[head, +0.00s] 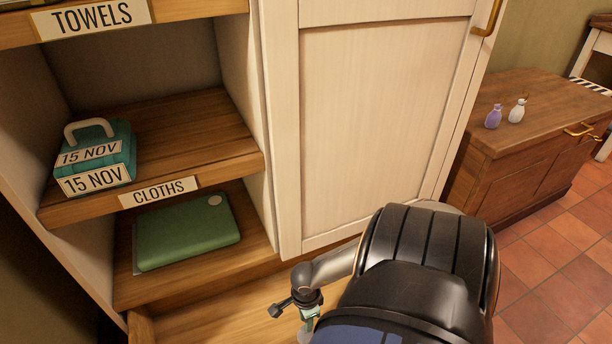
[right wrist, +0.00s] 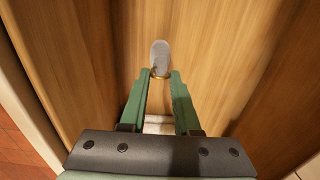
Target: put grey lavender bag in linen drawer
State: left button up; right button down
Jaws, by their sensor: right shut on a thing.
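My right gripper (head: 308,318) is low in front of the wardrobe, partly hidden behind my own arm in the head view. In the right wrist view its green fingers (right wrist: 159,78) are shut on the gold ring at the top of the grey lavender bag (right wrist: 160,55). The bag hangs over a bare wooden surface; I cannot tell whether it touches it. A wooden drawer (head: 220,312) shows below the lowest shelf, pulled out, with its label not in view. My left gripper is not in view.
A brown cabinet (head: 545,125) with purple (head: 493,117) and white (head: 517,111) bottles stands right.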

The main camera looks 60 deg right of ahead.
aim_at(303, 337)
notch_tip(303, 337, down, 2)
jog(key=shift+f+b, duration=0.1)
jog(key=shift+b, duration=0.2)
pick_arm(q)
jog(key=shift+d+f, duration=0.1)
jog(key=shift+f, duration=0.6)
pick_arm(e)
jog(key=c, duration=1.1)
grip_release()
jog(key=o, duration=0.5)
jog(key=shift+c, duration=0.2)
